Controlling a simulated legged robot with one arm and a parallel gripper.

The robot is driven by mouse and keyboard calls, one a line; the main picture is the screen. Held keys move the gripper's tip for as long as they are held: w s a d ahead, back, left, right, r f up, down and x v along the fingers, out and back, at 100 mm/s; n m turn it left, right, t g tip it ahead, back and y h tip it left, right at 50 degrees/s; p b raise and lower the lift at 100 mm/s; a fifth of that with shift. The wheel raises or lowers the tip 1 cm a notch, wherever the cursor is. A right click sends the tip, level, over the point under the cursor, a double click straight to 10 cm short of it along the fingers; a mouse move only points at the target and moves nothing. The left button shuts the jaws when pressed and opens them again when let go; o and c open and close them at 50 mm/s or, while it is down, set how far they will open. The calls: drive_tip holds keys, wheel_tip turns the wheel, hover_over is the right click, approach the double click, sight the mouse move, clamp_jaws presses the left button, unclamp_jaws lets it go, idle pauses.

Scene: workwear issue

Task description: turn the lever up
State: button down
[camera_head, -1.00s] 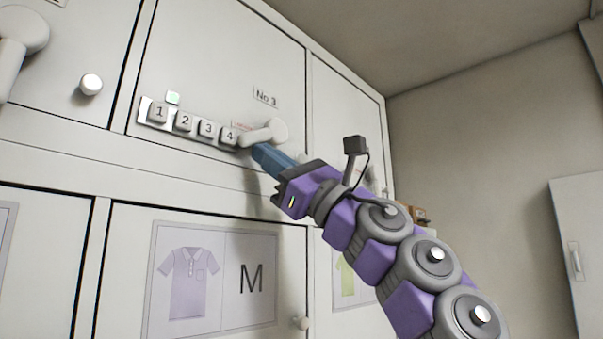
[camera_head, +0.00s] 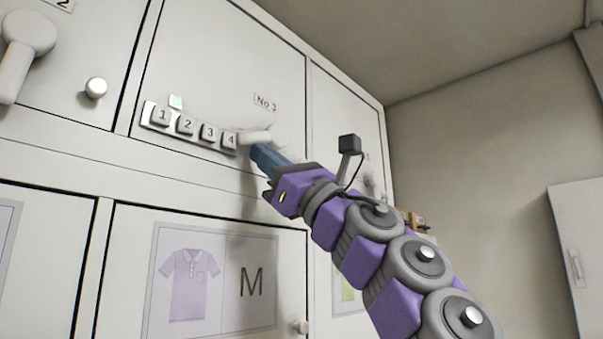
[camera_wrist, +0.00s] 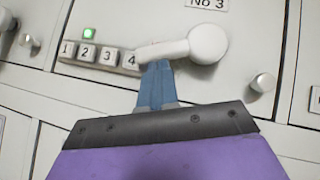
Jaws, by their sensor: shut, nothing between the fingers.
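The white lever (camera_head: 256,137) is on the No 3 locker door (camera_head: 223,67), just right of the number 4 button. In the wrist view the lever (camera_wrist: 180,48) has a round hub at right, and its arm points left and slightly down. My gripper (camera_head: 259,152) has its blue fingers shut and empty. In the wrist view the fingertips (camera_wrist: 157,66) are right under the lever arm, left of the hub, and appear to touch its underside. The hub is partly hard to make out in the head view.
A keypad strip (camera_head: 188,129) with buttons 1 to 4 and a green light (camera_head: 176,102) lies left of the lever. A round knob (camera_wrist: 263,83) is to its right. Below is a door with a shirt picture marked M (camera_head: 213,280). Another lever (camera_head: 24,53) is at far left.

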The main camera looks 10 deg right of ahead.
drive_tip(key=shift+s+a+m, duration=0.15)
drive_tip(key=shift+a+m, duration=0.1)
drive_tip(key=shift+m, duration=0.05)
drive_tip(key=shift+r+m+t+h, duration=0.2)
drive_tip(key=shift+m+t+h, duration=0.4)
drive_tip(key=shift+m+t, duration=0.3)
drive_tip(key=shift+b, duration=0.3)
